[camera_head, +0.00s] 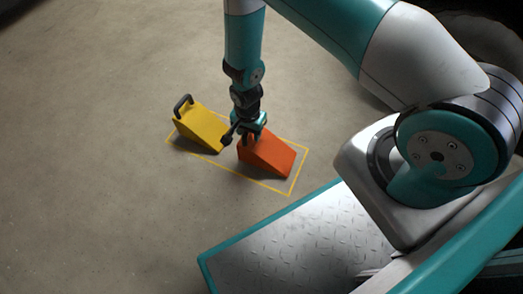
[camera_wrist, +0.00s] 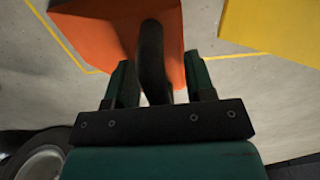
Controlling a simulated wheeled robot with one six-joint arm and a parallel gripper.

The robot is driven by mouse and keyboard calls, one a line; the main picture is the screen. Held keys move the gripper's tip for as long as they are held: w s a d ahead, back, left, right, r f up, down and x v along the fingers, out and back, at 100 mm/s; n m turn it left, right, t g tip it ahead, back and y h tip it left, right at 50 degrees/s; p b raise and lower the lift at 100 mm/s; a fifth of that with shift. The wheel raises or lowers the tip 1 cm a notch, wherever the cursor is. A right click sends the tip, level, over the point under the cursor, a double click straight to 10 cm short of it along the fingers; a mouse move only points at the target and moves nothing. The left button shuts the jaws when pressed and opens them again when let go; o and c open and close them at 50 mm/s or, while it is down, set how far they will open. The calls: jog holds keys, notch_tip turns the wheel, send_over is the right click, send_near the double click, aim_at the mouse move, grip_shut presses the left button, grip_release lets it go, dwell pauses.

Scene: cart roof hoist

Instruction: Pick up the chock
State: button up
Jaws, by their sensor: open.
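An orange wedge chock (camera_head: 268,153) stands on the floor inside a yellow outline, and it also shows at the top of the wrist view (camera_wrist: 100,38). Its black handle (camera_wrist: 152,58) rises between my gripper's fingers. A yellow wedge chock (camera_head: 201,127) with a black handle (camera_head: 182,105) stands to its left, and part of it shows at the top right of the wrist view (camera_wrist: 275,28). My gripper (camera_head: 246,130) is at the upper end of the orange chock. Its fingers (camera_wrist: 160,82) are open, one on each side of the handle. Whether either finger touches the handle is unclear.
The yellow floor outline (camera_head: 300,172) frames both chocks. A metal tread-plate platform with a teal edge (camera_head: 290,240) lies in front of them. The concrete floor (camera_head: 90,130) to the left and behind is clear.

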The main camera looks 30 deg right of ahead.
jog(key=shift+r, duration=0.1)
grip_shut()
dwell(1.2)
